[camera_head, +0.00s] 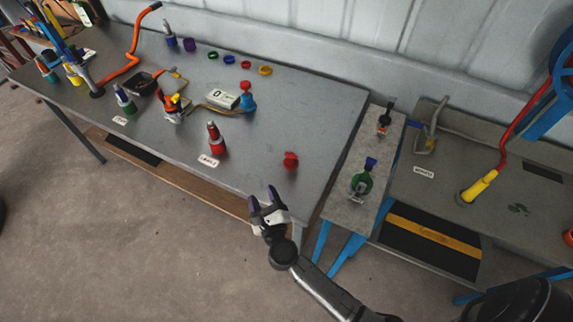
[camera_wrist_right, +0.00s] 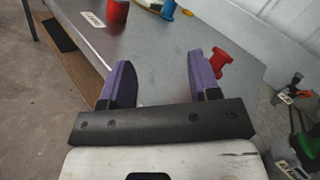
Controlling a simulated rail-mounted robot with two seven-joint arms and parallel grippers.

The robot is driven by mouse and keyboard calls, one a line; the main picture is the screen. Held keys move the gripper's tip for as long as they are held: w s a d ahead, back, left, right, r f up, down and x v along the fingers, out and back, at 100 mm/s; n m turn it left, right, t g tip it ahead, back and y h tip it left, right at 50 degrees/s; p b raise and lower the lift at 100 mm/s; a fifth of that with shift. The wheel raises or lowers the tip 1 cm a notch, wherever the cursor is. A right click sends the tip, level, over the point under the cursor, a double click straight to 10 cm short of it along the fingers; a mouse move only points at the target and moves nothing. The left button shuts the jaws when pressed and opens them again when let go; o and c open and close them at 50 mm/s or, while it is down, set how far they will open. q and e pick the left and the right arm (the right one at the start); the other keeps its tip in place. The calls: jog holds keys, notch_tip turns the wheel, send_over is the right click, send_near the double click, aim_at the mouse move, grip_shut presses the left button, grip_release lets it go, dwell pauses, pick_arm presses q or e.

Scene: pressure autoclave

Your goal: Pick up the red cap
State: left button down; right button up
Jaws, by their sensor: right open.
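The red cap (camera_head: 290,160) lies near the front right of the grey table, apart from the other items. My right gripper (camera_head: 263,196) is open and empty at the table's front edge, in front of the cap and a little left of it. In the right wrist view the two purple fingers (camera_wrist_right: 160,75) stand wide apart with bare tabletop between them. The cap (camera_wrist_right: 220,62) shows there just right of the right finger, which partly covers it. My left gripper is in neither view.
A red bottle (camera_head: 215,140) stands left of the cap behind a label (camera_head: 208,160). A blue flask with a red top (camera_head: 246,98) and a scale (camera_head: 222,99) are farther back. Coloured rings (camera_head: 245,65) lie near the wall. A narrow stand (camera_head: 344,180) is at the right. The tabletop around the cap is clear.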

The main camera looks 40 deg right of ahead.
aim_at(291, 162)
jog(key=s+d+m+g+h, duration=0.1)
jog(key=m, duration=0.2)
jog(key=s+d+f+m+g+h, duration=0.1)
jog(key=d+m+g+h, duration=0.1)
jog(key=m, duration=0.1)
jog(key=d+m+g+h, duration=0.1)
jog(key=d+m+h, duration=0.1)
jog(key=m, duration=0.1)
jog(key=shift+s+d+f, duration=0.2)
jog(key=shift+s+f, duration=0.15)
jog(key=shift+s, duration=0.05)
jog(key=shift+s+d+m+g+h, duration=0.3)
jog(key=shift+m+g+h, duration=0.2)
jog(key=shift+m, duration=0.4)
jog(key=shift+w+d, duration=0.2)
jog(key=shift+w, duration=0.05)
jog(key=x, duration=1.3)
jog(key=shift+d+r, duration=0.1)
jog(key=shift+d, duration=0.05)
jog(key=shift+c, duration=0.3)
jog(key=c, duration=0.5)
